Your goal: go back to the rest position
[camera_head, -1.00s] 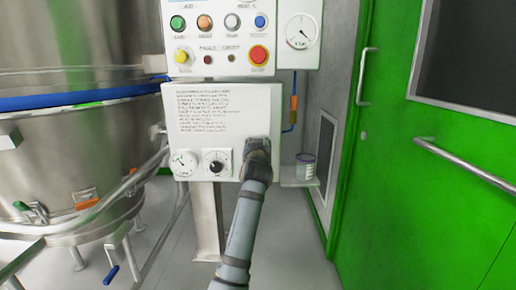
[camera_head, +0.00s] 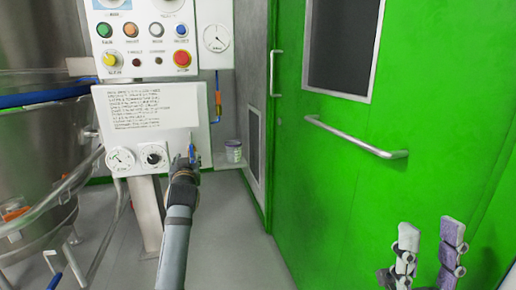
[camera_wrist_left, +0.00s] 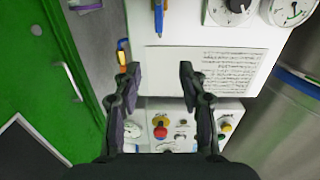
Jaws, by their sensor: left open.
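My left gripper (camera_head: 184,163) is in front of the lower right edge of the white control panel (camera_head: 150,85). In the left wrist view my left gripper (camera_wrist_left: 158,75) shows its two dark fingers spread apart with nothing between them. That view shows the panel (camera_wrist_left: 160,60) upside down behind the fingers. My right gripper (camera_head: 430,238) is at the lower right of the head view, in front of the green door. Its two fingers stand apart, with nothing seen between them. The right arm behind it is out of view.
The green door (camera_head: 400,190) with a horizontal bar (camera_head: 355,138) fills the right side. A steel vessel (camera_head: 40,140) with pipes stands at the left. A small tub (camera_head: 233,152) sits beside the panel. Grey floor (camera_head: 235,230) is clear in the middle.

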